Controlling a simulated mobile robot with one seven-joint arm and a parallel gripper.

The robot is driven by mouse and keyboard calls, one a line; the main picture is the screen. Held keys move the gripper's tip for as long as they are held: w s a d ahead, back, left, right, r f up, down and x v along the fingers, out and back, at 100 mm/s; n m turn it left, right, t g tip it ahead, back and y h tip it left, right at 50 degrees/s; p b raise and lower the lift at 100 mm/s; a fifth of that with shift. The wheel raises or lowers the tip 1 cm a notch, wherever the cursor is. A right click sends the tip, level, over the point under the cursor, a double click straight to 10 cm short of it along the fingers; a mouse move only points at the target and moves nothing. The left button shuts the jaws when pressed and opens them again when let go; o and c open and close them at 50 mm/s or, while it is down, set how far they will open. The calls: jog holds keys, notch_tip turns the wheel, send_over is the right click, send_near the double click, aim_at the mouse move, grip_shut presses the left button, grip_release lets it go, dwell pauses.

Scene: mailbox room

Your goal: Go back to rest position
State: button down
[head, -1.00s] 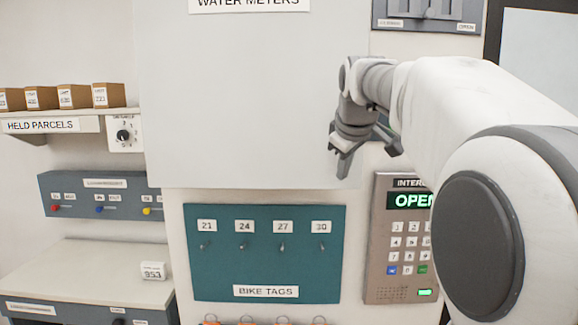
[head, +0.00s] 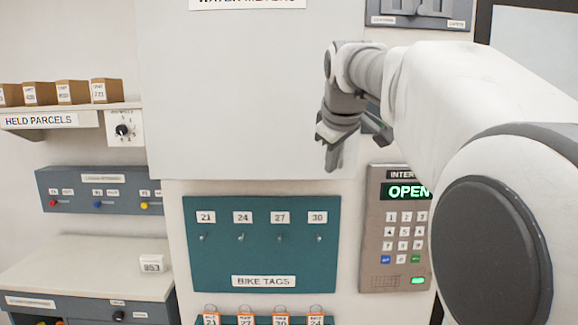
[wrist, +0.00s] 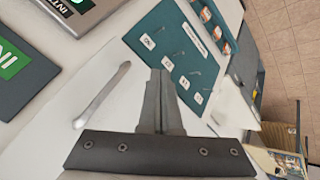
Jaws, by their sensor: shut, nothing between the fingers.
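My gripper (head: 333,158) hangs in front of the large white water meters panel (head: 240,100), above the bike tags board, pointing down. Its fingers are shut with nothing between them. In the wrist view my gripper (wrist: 160,75) shows its two fingers together, over the white panel and the edge of the teal board. My arm reaches in from the right side of the head view.
The teal bike tags board (head: 262,255) has several empty hooks; orange tags (head: 280,319) hang below. The intercom keypad (head: 398,235) reads OPEN. At left are the held parcels shelf (head: 120,106), a grey button panel (head: 90,190) and a desk (head: 80,265). A grey handle (wrist: 103,95) shows in the wrist view.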

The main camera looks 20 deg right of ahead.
jog(key=d+v, duration=0.1)
jog(key=v, duration=0.6)
jog(key=s+a+f+m, duration=0.1)
jog(key=s+a+f, duration=0.3)
jog(key=s+f, duration=0.3)
jog(key=s+a+f+m+g+y+b, duration=0.1)
jog(key=s+a+f, duration=0.3)
jog(key=s+f, duration=0.4)
jog(key=s+a+f+m+g+y, duration=0.1)
jog(key=s+a+f+m, duration=0.2)
jog(key=s+f, duration=0.4)
notch_tip(320, 180, down, 7)
jog(key=shift+s+a+r+b, duration=0.15)
jog(key=shift+s+a+b, duration=0.05)
jog(key=shift+a+b, duration=0.25)
